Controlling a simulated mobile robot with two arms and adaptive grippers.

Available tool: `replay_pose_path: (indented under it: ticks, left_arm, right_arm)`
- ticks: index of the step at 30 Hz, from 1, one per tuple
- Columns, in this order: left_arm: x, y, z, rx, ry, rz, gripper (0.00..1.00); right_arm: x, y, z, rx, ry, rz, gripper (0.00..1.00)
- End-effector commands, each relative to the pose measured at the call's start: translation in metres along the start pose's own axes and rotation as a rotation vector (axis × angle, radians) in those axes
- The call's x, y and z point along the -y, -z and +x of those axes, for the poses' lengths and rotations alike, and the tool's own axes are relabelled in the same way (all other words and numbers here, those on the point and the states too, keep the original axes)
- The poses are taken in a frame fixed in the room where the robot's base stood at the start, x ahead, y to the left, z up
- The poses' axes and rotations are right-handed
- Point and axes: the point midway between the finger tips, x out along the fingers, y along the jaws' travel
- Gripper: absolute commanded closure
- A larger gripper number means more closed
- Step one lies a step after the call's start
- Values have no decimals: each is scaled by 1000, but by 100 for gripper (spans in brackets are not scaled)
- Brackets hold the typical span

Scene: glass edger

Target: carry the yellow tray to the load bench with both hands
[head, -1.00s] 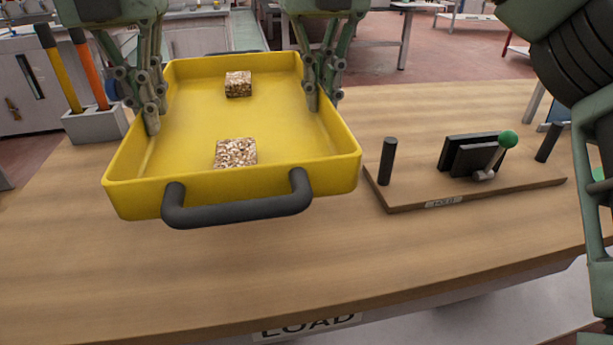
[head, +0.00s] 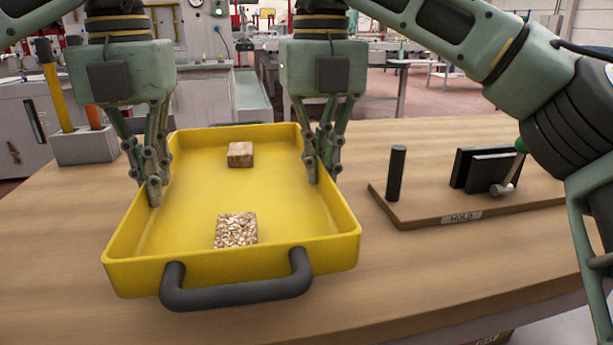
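The yellow tray (head: 285,232), with a dark handle (head: 236,293) at its near end, is over the load bench's wooden top (head: 440,262). Two speckled blocks lie in it, one near the back (head: 240,154) and one near the front (head: 236,230). My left gripper (head: 150,182) has its fingers closed about the tray's left wall. My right gripper (head: 322,172) has its fingers closed about the right wall; the outer fingertips are partly hidden. The tray looks about level. I cannot tell whether its underside touches the bench.
A board labelled HOLD (head: 425,212) with a black post (head: 396,173), dark plates (head: 490,168) and a lever stands right of the tray. A grey holder (head: 88,146) with yellow and orange handled tools stands at the back left. Bare bench lies left and right of the tray.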

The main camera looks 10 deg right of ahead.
Motion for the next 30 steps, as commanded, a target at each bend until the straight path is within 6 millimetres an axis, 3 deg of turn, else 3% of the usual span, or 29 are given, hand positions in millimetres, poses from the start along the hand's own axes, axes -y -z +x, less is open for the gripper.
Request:
replay_pose_path:
  ticks: [26,30]
  left_arm:
    - [-4,0,51,-1,-7,-6,100]
    - [-3,0,48,-2,-7,-6,86]
  right_arm:
    - [4,-1,51,-1,7,7,100]
    - [4,0,48,-2,7,6,86]
